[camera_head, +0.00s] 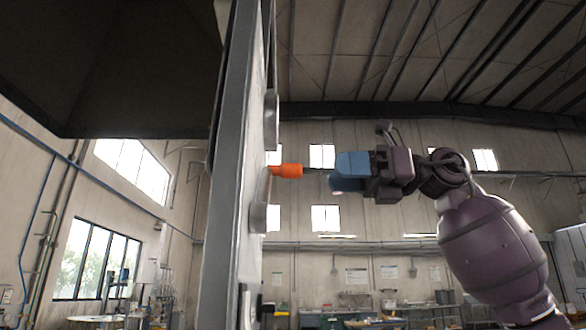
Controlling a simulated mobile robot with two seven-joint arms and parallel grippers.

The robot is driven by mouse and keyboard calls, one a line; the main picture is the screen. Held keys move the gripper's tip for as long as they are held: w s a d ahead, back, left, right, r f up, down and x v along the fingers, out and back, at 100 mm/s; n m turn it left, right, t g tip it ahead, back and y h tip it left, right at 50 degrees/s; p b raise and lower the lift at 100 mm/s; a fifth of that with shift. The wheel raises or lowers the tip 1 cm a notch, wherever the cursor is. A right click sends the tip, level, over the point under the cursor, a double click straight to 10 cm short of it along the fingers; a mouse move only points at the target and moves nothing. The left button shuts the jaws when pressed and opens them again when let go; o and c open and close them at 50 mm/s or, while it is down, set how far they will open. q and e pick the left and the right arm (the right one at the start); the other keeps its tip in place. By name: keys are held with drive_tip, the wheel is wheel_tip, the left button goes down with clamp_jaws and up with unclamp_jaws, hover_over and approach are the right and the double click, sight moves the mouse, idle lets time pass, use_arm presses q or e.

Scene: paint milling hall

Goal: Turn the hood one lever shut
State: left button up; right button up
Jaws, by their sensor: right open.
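An orange lever (287,171) sticks out to the right from the side of a tall grey metal post (228,190) in the middle of the view. My right gripper (340,174) comes in from the right with blue fingers pointing left at the lever. It is open and empty, with a small gap between its fingertips and the lever's end. Which hood the lever belongs to cannot be read. My left gripper is not in view.
A dark hood (110,70) hangs at upper left behind the post. A smaller yellow-tipped handle (280,313) sits low on the post. Benches with equipment (340,318) stand far back along the wall. The air right of the post is open around my arm.

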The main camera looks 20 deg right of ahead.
sight(293, 171)
drive_tip(key=p+x, duration=0.1)
drive_tip(key=x, duration=0.7)
drive_tip(key=shift+a, duration=0.15)
clamp_jaws()
